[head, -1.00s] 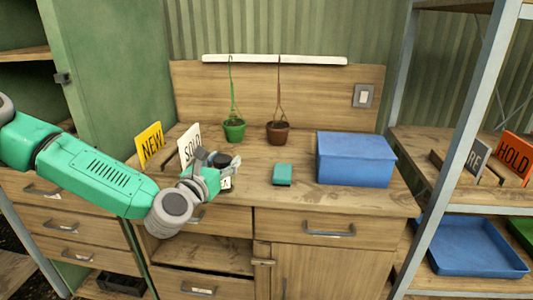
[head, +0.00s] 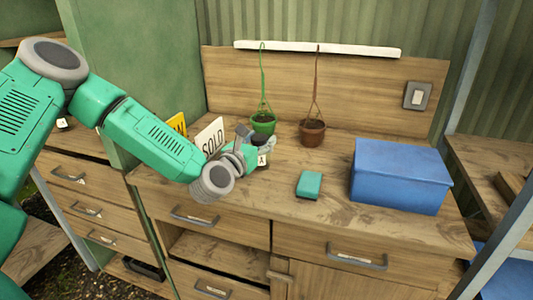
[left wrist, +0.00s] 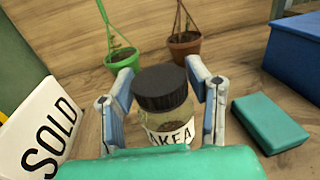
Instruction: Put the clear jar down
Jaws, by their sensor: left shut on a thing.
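The clear jar (left wrist: 165,112) has a black lid and a white label with dark letters; it stands upright between my left fingers in the left wrist view. In the head view the jar (head: 263,160) is partly hidden by my left gripper. My left gripper (head: 256,148) is shut on the jar, low over the wooden bench top (head: 330,222). I cannot tell whether the jar's base touches the wood. My right gripper is not in view.
A white SOLD sign (head: 211,137) stands close left of the jar. Behind are a green hanging pot (head: 263,124) and a brown one (head: 312,133). A teal block (head: 309,185) and a blue box (head: 400,176) are to the right. Bare wood lies between jar and block.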

